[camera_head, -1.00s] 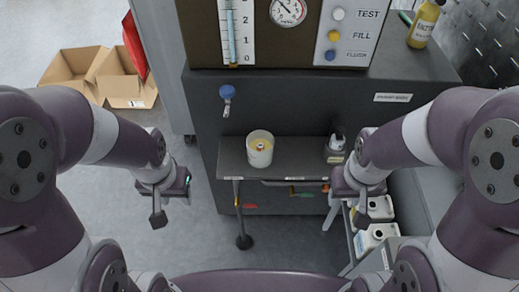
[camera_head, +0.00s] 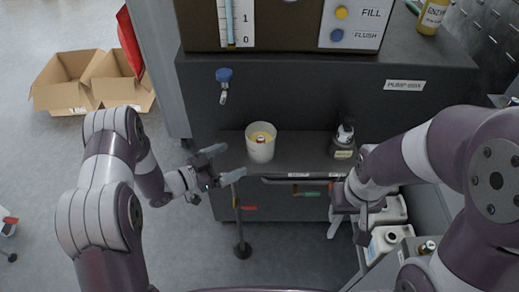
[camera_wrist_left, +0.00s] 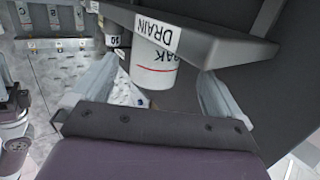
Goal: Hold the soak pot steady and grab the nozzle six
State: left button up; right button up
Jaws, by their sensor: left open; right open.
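The white soak pot (camera_head: 260,150) stands upright on the grey shelf, with yellow liquid inside. A small red-and-white piece (camera_head: 261,139) shows in the liquid; I cannot tell whether it is nozzle six. My left gripper (camera_head: 226,164) is open and empty, just left of the pot and apart from it. In the left wrist view, the pot (camera_wrist_left: 152,70) appears upside down between the open fingers (camera_wrist_left: 157,92), partly hidden by the shelf edge marked DRAIN (camera_wrist_left: 205,35). My right gripper (camera_head: 349,222) is open and empty, pointing down to the right of the shelf front.
A blue-handled tap (camera_head: 224,84) sticks out above the pot's left. White jugs (camera_head: 386,238) stand at lower right. Cardboard boxes (camera_head: 92,83) lie on the floor at left.

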pick_arm(q)
jog(key=b+x, duration=0.2)
jog(key=x, duration=0.7)
jog(key=shift+s+d+b, duration=0.1)
jog(key=shift+b, duration=0.2)
jog(key=shift+w+d, duration=0.3)
jog(key=shift+d, duration=0.1)
pick_arm(e)
notch_tip(320, 180, down, 3)
pick_arm(q)
jog(key=shift+c, duration=0.3)
jog(key=c, duration=0.4)
pick_arm(e)
jog(key=shift+w, duration=0.15)
jog(key=shift+c, duration=0.9)
jog(key=n+t, duration=0.2)
send_near(261, 138)
jog(key=shift+y, duration=0.3)
jog(key=x, duration=1.2)
jog(key=shift+d, duration=0.2)
